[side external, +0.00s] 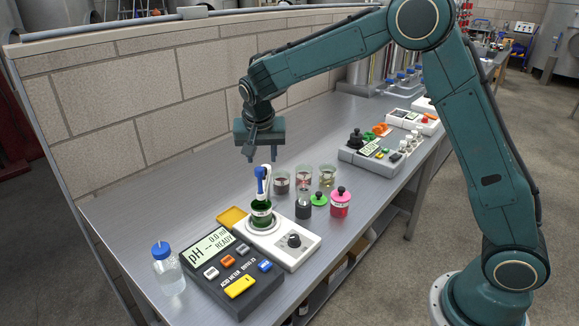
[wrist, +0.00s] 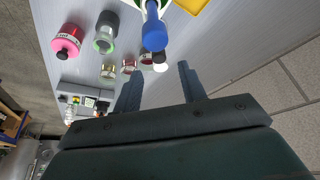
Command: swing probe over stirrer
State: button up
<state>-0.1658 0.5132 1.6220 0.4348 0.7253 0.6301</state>
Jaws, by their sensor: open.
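The white stirrer (side external: 272,251) sits on the steel bench with a dark knob at its near right end. A green-filled vessel (side external: 261,215) stands on its round plate. The probe (side external: 261,181) has a blue head and stands upright beside a white arm, above the vessel. Whether its tip is inside the vessel I cannot tell. In the wrist view the blue probe head (wrist: 154,36) lies just beyond my fingertips. My gripper (side external: 260,158) is open and empty, pointing down just above the probe; its two fingers (wrist: 159,74) are spread in the wrist view.
The dark pH meter (side external: 268,289) reads READY left of the stirrer. A blue-capped bottle (side external: 168,270) stands at its left. A pink jar (side external: 340,203), a grey-black jar (side external: 303,207) and several small beakers stand right of the stirrer. A yellow pad (side external: 232,217) lies behind it.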

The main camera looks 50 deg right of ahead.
jog(key=v, duration=0.8)
jog(key=shift+r, duration=0.35)
jog(key=shift+s+a+r, duration=0.1)
jog(key=shift+r, duration=0.15)
jog(key=s+d+r+n+t+y, duration=0.1)
jog(key=s+d+r+n, duration=0.15)
jog(key=s, duration=0.55)
jog(key=s+d+r+n+y, duration=0.15)
jog(key=s+r, duration=0.25)
jog(key=s, duration=0.4)
jog(key=s+f+n, duration=0.2)
jog(key=s, duration=0.6)
jog(key=s+a+f+n+t, duration=0.1)
jog(key=s+f+n, duration=0.1)
jog(key=s, duration=0.7)
jog(key=shift+a+f+n+y, duration=0.3)
jog(key=shift+n+y, duration=0.15)
jog(key=shift+n, duration=0.15)
